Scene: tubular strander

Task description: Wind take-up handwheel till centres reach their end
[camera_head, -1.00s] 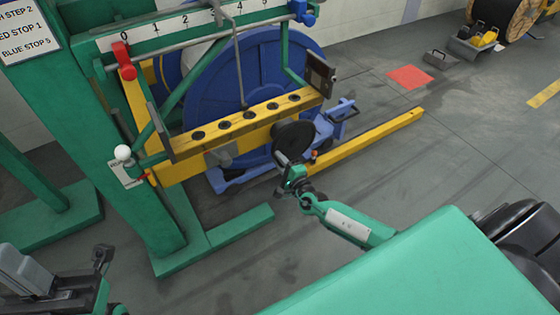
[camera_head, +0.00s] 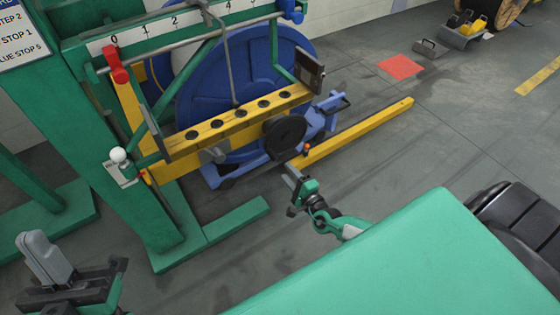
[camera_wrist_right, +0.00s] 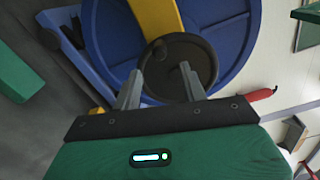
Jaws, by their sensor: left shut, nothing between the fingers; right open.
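The black take-up handwheel (camera_head: 285,137) sits on the front of the yellow beam (camera_head: 232,122), in front of the blue reel. In the right wrist view the handwheel (camera_wrist_right: 163,77) lies ahead, with what looks like a small handle standing on its face. My right gripper (camera_head: 291,171) is open and empty, just below the handwheel in the head view and seemingly apart from it. In the wrist view its fingertips overlap the wheel's near rim. My left gripper (camera_head: 45,258) is shut and empty at the lower left, away from the machine.
A numbered scale (camera_head: 175,25) with a red stop (camera_head: 117,65) and a blue stop (camera_head: 291,11) runs along the green frame. A white-knobbed lever (camera_head: 118,156) stands at the left. A yellow bar (camera_head: 355,132) lies right of the reel.

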